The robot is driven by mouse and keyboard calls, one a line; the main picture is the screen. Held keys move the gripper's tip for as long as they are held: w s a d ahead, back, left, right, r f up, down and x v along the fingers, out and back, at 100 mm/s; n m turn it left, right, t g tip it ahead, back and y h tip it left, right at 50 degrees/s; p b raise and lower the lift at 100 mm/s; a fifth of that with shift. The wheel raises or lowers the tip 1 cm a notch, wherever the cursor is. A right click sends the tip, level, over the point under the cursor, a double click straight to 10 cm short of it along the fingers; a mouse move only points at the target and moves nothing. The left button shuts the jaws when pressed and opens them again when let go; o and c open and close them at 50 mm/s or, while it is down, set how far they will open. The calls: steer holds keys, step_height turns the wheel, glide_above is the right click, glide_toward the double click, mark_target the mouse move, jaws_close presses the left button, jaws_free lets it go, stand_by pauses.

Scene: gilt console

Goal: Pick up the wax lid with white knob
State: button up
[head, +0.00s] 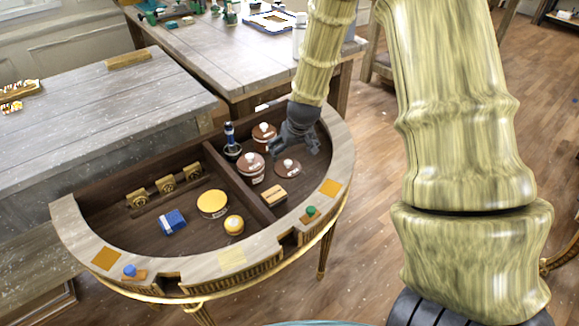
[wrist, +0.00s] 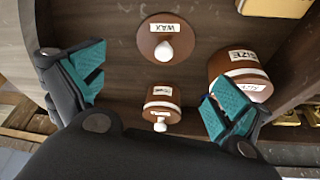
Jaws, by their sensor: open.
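The wax lid (head: 288,169) is a round brown disc with a white knob, lying flat in the right compartment of the half-round console. In the wrist view the wax lid (wrist: 150,45) shows its WAX label and knob at top centre. My gripper (head: 295,151) is open and empty above this compartment, close to the lid. In the wrist view its teal-padded fingers (wrist: 160,85) are spread wide, with the lid beyond and between them. Nothing covers the lid in the wrist view.
A brown jar labelled SIZE (wrist: 234,68) stands close beside the lid, by the right finger. Another brown jar with a white knob (wrist: 161,108) sits below. A yellowish block (head: 272,195) lies nearby. The divider (head: 238,184) separates off the left compartment, holding a blue box (head: 172,222) and yellow tins.

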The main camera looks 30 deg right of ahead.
mark_target(288, 162)
steer(key=shift+x, duration=1.35)
steer(key=shift+w+a+f, duration=0.1)
steer(key=shift+f, duration=0.55)
steer(key=shift+p+x, duration=0.55)
steer(key=shift+x, duration=1.45)
steer(key=shift+a, duration=0.15)
steer(key=shift+c, duration=0.4)
steer(key=c, duration=1)
